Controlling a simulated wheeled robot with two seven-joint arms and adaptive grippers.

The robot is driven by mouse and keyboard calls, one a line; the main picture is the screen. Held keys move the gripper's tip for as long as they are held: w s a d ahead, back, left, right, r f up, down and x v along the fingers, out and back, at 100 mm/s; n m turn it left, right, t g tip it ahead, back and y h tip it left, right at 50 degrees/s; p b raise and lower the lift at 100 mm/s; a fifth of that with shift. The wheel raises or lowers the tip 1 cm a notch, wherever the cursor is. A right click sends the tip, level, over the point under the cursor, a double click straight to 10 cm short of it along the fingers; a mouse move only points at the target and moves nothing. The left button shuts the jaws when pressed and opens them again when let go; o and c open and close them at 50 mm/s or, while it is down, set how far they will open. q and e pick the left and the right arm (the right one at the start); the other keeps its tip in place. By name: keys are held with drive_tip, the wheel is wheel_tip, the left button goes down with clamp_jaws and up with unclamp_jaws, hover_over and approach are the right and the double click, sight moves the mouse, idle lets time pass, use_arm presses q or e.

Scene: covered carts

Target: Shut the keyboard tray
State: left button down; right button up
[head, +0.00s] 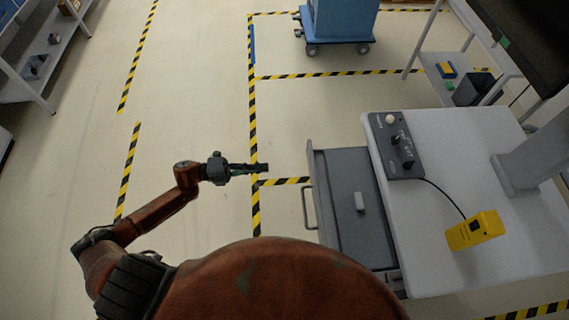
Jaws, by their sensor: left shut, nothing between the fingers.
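The keyboard tray (350,190) is a dark grey drawer pulled out to the left from under a white desk (445,210). My right gripper is not in view.
On the desk are a grey control box (397,145) with a joystick and a yellow device (475,231) on a cable, beside a monitor stand (535,155). A blue cart (340,20) stands at the back. Shelves (40,65) stand at the far left. The taped floor left of the tray is clear.

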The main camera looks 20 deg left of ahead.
sight(309, 164)
use_arm(q)
drive_tip(key=x, duration=1.3)
drive_tip(key=shift+w+d+r, duration=0.1)
drive_tip(key=shift+w+d, duration=0.05)
drive_tip(key=shift+w, duration=0.05)
drive_tip(key=shift+d, duration=0.1)
